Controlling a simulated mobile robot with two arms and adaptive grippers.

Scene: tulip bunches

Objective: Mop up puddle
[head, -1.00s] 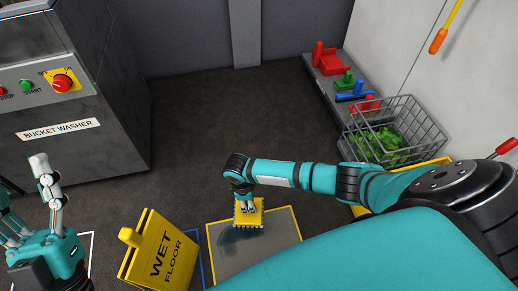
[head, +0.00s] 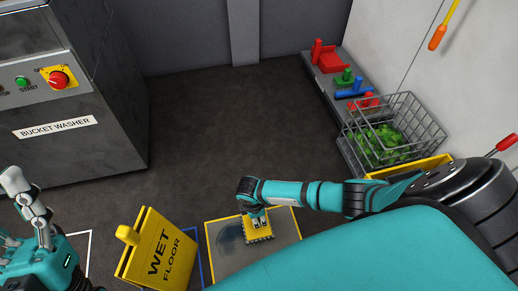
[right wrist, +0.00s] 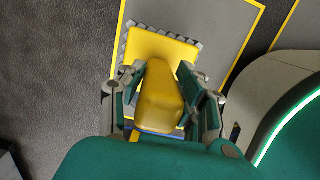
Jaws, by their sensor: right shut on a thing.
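A dark, bluish puddle (head: 229,233) lies on the grey floor panel (head: 226,270) with a yellow border. A yellow mop head (head: 262,232) with a grey fringed edge rests on the panel, just right of the visible puddle. My right gripper (head: 256,215) is shut on its yellow handle; the right wrist view shows the handle (right wrist: 160,98) between the fingers. Part of the panel is hidden behind my teal body. My left gripper (head: 10,212) is at the left edge, partly cut off; its fingers look spread and empty.
A yellow wet floor sign (head: 160,250) stands just left of the panel. The bucket washer (head: 60,120) is at left. A wire basket (head: 395,130) with green things and a grey shelf (head: 335,85) with coloured items line the right wall. The floor behind the panel is clear.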

